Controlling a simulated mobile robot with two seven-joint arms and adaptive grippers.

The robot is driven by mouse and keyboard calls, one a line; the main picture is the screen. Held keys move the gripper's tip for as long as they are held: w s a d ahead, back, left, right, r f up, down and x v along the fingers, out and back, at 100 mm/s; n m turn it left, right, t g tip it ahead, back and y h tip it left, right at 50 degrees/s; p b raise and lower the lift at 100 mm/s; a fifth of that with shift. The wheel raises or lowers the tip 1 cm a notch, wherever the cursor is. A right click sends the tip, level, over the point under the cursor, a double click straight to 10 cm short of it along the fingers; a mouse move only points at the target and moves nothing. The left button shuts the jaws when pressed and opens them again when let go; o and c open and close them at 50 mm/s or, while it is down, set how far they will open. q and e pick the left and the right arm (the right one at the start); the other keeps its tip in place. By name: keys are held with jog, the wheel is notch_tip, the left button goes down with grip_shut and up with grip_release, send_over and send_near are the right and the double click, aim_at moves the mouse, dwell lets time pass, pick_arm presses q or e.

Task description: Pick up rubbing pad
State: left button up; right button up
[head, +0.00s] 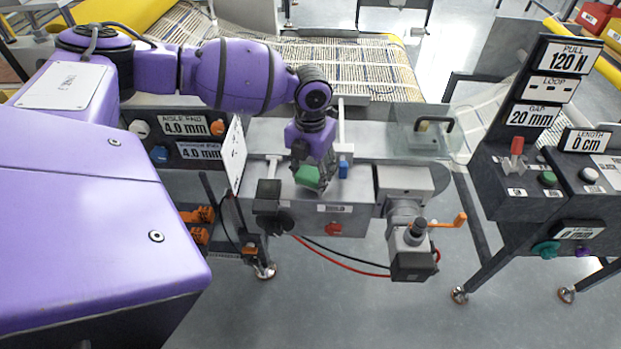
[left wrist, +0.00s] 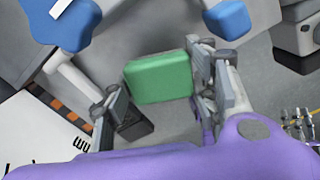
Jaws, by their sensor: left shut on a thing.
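The rubbing pad appears to be the green block (head: 307,176), at the top of the grey machine unit in the middle of the head view. My left gripper (head: 316,181) points down there and is shut on this block. In the left wrist view the green block (left wrist: 158,78) sits between the two fingers of my left gripper (left wrist: 156,92). The fingers hide part of it in the head view. I cannot tell whether it still touches the surface below. My right gripper is not in view.
A small blue block (head: 344,169) stands just right of the gripper. A white sign (head: 235,155) stands to the left. A grey motor unit with an orange crank (head: 460,219) is at the right. A control panel (head: 520,150) stands further right. Mesh (head: 330,75) lies behind.

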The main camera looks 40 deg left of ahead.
pick_arm(q)
jog(key=s+d+r+p, duration=0.1)
jog(key=s+d+r, duration=0.5)
jog(key=s+r, duration=0.4)
jog(key=shift+s+d+r, duration=0.25)
jog(key=shift+s+r, duration=0.1)
jog(key=shift+s, duration=0.9)
